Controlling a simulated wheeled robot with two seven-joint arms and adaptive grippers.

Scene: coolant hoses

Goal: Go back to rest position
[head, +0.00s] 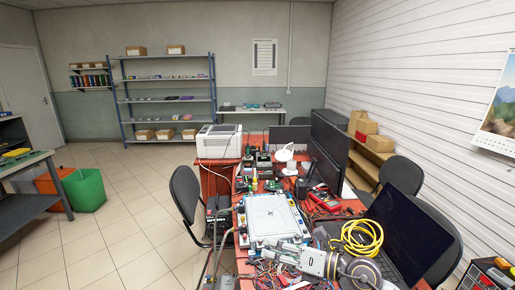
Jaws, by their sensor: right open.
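My right gripper (284,257) reaches in from the bottom right, over the near part of the red workbench (335,220). Its white and grey body points left, and its jaws are open with nothing seen between them. It is just in front of a white square tray-like unit (272,218) with blue corners. Small parts and cables around the fingertips make them hard to pick out. Grey hoses (224,245) run down past the left edge of the bench. I cannot make out my left gripper.
A yellow cable coil (361,238) and an open laptop (397,226) lie right of my gripper. Monitors (329,150), a white printer-like machine (219,142) and a red meter (326,201) stand farther back. Chairs flank the bench. Tiled floor (125,215) at left is clear.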

